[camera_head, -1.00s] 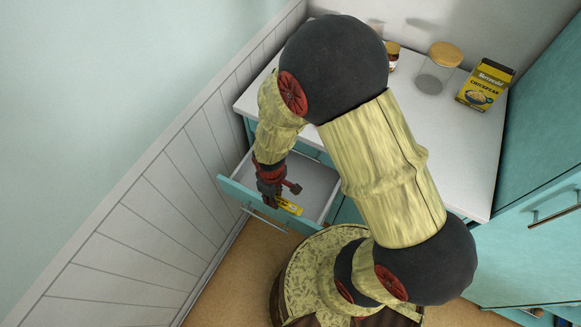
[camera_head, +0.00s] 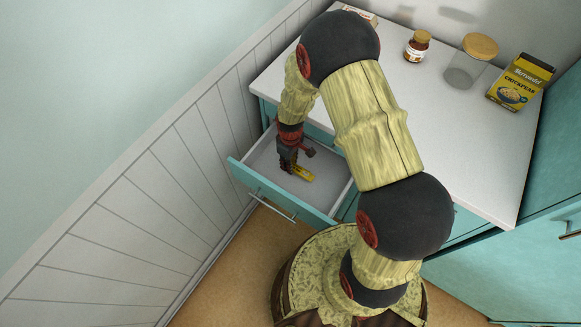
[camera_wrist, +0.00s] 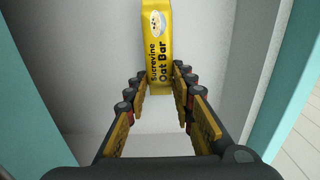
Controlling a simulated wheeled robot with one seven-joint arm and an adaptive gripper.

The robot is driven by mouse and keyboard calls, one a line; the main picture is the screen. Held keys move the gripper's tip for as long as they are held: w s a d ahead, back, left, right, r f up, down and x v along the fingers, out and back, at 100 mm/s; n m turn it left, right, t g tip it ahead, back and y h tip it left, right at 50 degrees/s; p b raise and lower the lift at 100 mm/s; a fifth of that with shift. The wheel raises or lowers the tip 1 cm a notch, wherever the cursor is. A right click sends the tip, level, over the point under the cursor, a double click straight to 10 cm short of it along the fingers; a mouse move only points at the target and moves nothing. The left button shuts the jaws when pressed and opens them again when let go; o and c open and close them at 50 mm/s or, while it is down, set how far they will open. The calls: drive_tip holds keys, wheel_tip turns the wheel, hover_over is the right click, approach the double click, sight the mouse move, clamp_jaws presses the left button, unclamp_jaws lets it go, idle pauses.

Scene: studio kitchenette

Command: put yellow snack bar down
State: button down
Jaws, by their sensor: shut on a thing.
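The yellow snack bar (camera_wrist: 158,45), labelled Oat Bar, has its near end between my fingertips in the wrist view. My gripper (camera_wrist: 158,82) is shut on it, one finger on each side. In the head view the bar (camera_head: 303,174) sticks out to the right of my gripper (camera_head: 290,169), inside the open drawer (camera_head: 262,163). I cannot tell whether the bar touches the drawer floor.
The drawer has a teal front (camera_head: 280,196) with a bar handle and looks otherwise empty. A panelled wall (camera_head: 150,190) stands close on the left.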

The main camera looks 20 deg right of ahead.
drive_tip(key=shift+f+b, duration=0.3)
drive_tip(key=shift+f, duration=0.85)
drive_tip(key=shift+s, duration=0.1)
drive_tip(key=shift+f, duration=0.15)
drive_tip(key=c, duration=1.5)
unclamp_jaws()
